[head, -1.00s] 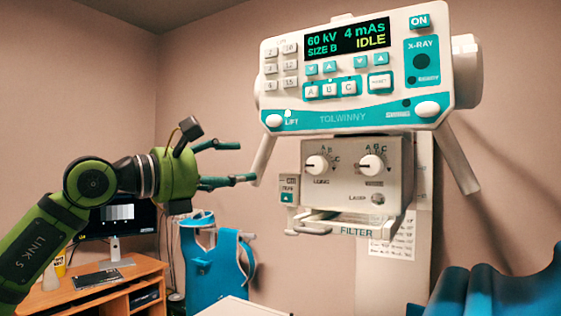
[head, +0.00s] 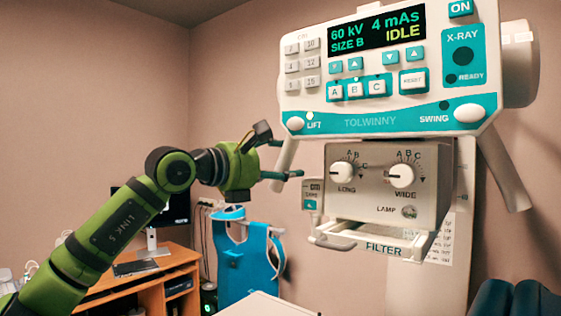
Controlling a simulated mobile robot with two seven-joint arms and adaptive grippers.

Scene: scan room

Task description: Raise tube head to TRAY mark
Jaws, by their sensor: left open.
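The tube head (head: 375,122) is a white unit with a teal panel, buttons and a display reading 60 kV, 4 mAs, SIZE B, IDLE. A white knob labelled LIFT (head: 295,123) is at its lower left and one labelled SWING (head: 470,113) at its lower right. Grey handles hang at the left (head: 285,160) and right (head: 506,170). My left gripper (head: 291,159) is open and empty at the left handle, below the LIFT knob. Its fingertips overlap the handle in the picture; I cannot tell whether they touch. I cannot make out a TRAY mark. My right gripper is out of view.
A grey collimator box (head: 375,213) with LONG and WIDE dials hangs below the head, above a FILTER rail. A wooden desk (head: 155,285) and a blue apron (head: 245,265) stand behind. A white surface (head: 265,305) shows below.

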